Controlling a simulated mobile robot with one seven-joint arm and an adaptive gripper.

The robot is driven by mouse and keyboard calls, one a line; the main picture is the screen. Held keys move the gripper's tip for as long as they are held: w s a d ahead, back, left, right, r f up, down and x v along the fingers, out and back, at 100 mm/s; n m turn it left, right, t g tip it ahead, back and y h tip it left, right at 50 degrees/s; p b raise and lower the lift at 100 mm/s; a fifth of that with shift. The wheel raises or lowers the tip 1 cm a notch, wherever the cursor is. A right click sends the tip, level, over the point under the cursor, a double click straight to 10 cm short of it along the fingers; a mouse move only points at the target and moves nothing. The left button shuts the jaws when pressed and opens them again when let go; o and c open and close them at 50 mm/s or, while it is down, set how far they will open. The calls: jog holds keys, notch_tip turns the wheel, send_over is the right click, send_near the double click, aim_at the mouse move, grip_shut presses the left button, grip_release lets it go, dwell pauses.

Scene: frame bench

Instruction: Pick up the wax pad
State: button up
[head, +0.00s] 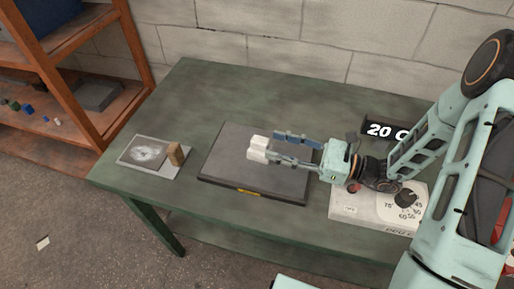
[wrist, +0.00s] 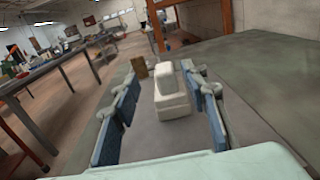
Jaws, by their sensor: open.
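A white stepped block (head: 258,148) lies on a dark flat plate (head: 225,160) on the green bench. It also shows in the wrist view (wrist: 173,105), between my two blue-padded fingers. A tan upright block (head: 175,154) stands on a grey picture card (head: 147,151) to the left of the plate; it also shows beyond the fingers in the wrist view (wrist: 139,67). I cannot tell from the looks which block is the wax pad. My gripper (head: 277,147) is open, low over the plate, with a finger on each side of the white block and gaps visible in the wrist view.
A white box with a dial (head: 405,199) sits at the right under my arm, with a black "20 C" display (head: 384,131) behind it. An orange shelf (head: 130,45) stands at the left. The back left of the bench (head: 190,88) is clear.

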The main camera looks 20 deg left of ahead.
aim_at(269, 144)
jog(key=a, duration=0.5)
jog(key=shift+s+a+p, duration=0.15)
jog(key=shift+p, duration=0.25)
jog(key=a, duration=0.2)
jog(key=a+p, duration=0.1)
jog(key=a, duration=0.2)
jog(key=shift+w+a, duration=0.2)
jog(key=shift+a, duration=0.15)
grip_shut()
